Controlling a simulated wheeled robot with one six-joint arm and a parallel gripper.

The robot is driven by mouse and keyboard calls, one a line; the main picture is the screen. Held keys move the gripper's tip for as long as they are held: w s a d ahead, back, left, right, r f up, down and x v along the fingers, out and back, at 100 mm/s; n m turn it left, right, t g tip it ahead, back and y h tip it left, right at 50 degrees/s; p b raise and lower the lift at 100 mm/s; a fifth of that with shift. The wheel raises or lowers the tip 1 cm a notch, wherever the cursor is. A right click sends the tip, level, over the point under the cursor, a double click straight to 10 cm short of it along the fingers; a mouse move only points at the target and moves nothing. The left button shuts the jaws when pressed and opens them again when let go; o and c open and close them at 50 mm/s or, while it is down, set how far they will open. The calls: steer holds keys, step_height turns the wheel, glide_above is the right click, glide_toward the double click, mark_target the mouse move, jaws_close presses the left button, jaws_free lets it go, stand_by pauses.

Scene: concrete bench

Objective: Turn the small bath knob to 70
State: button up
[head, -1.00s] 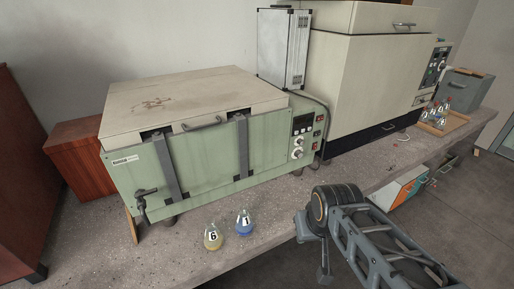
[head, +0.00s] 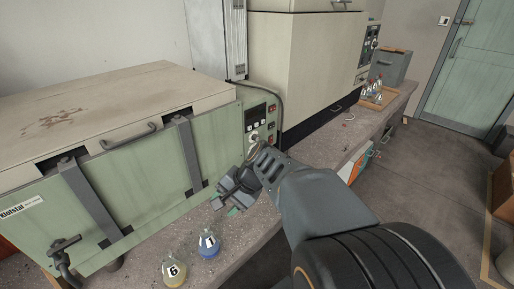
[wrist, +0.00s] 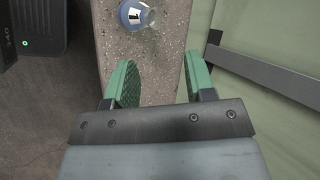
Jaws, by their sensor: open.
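The small bath is a green-fronted box (head: 150,178) with a cream lid on the bench. Its control panel (head: 258,104) at the right end has a dark display and buttons. A pale knob (head: 254,138) shows below them, partly covered by my arm; its setting is too small to read. The area under it is hidden. My gripper (head: 230,198) is open and empty, in front of the bath's front and apart from the knob. In the wrist view its green fingers (wrist: 160,82) are spread above the bench, with the green front to the right.
A blue flask marked 1 (head: 207,243) and a yellow flask marked 6 (head: 174,269) stand on the bench (head: 232,252) below my gripper. A large cream oven (head: 310,75) stands behind right. A wooden tray (head: 377,98) holds flasks farther along. Straps and a tap project from the bath front.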

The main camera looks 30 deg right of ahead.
steer(key=w+d+f+m+t+y+b, duration=0.25)
steer(key=w+d+m+t, duration=0.2)
steer(key=d+m, duration=0.3)
steer(key=m+t+h+b, duration=0.55)
steer(key=m+t, duration=0.35)
steer(key=m, duration=0.3)
glide_toward(257, 139)
steer(key=shift+m, duration=0.35)
steer(key=w, duration=0.5)
steer(key=w+a+p, duration=0.1)
steer(key=w, duration=0.1)
steer(key=shift+w, duration=0.35)
steer(key=shift+w+a, duration=0.1)
steer(key=shift+w, duration=0.55)
steer(key=shift+c, duration=0.5)
